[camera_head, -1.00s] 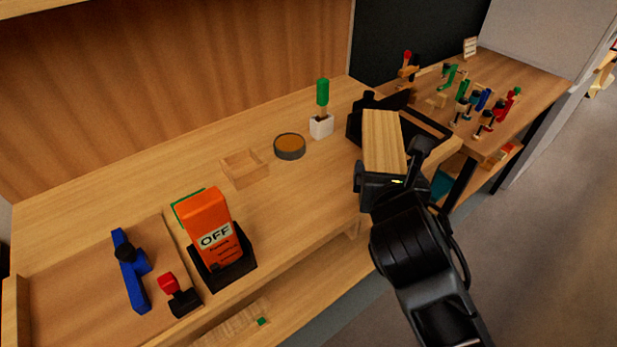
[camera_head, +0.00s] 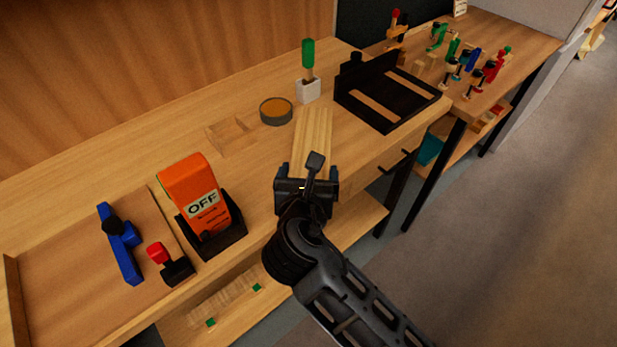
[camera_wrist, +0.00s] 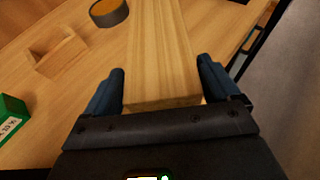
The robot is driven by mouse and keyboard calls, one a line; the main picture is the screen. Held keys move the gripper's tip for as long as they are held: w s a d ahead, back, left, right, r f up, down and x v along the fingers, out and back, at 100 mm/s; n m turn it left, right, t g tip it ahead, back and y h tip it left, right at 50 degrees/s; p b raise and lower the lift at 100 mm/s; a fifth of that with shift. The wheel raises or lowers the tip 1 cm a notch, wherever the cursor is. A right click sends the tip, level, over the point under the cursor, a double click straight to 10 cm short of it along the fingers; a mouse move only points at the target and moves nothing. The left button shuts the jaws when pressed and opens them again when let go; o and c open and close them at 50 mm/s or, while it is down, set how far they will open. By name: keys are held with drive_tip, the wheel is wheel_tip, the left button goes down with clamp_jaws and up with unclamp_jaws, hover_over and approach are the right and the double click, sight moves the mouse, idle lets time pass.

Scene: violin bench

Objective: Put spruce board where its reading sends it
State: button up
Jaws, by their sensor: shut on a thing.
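The spruce board (camera_head: 313,132) is a pale, straight-grained plank. My gripper (camera_head: 307,178) is shut on its near end, with the blue fingers along its two sides in the wrist view (camera_wrist: 162,80). The board (camera_wrist: 160,45) points away from my gripper over the bench; I cannot tell how far above the top it is. An orange meter (camera_head: 190,183) with a label reading "OFF" stands in a black holder (camera_head: 222,238) to the left. A black slotted fixture (camera_head: 365,72) lies on the bench to the right, with nothing on it.
A blue tool (camera_head: 120,245) and a red-knobbed stamp (camera_head: 170,264) lie at left. Clamps (camera_head: 485,68) crowd the far bench.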

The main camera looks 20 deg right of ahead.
drive_tip(key=shift+f, duration=0.7)
drive_tip(key=o, duration=0.9)
drive_tip(key=shift+s+a, duration=0.1)
drive_tip(key=v, duration=1.1)
drive_tip(key=shift+s+a+r, duration=0.15)
drive_tip(key=shift+s+r, duration=0.1)
drive_tip(key=shift+s, duration=0.05)
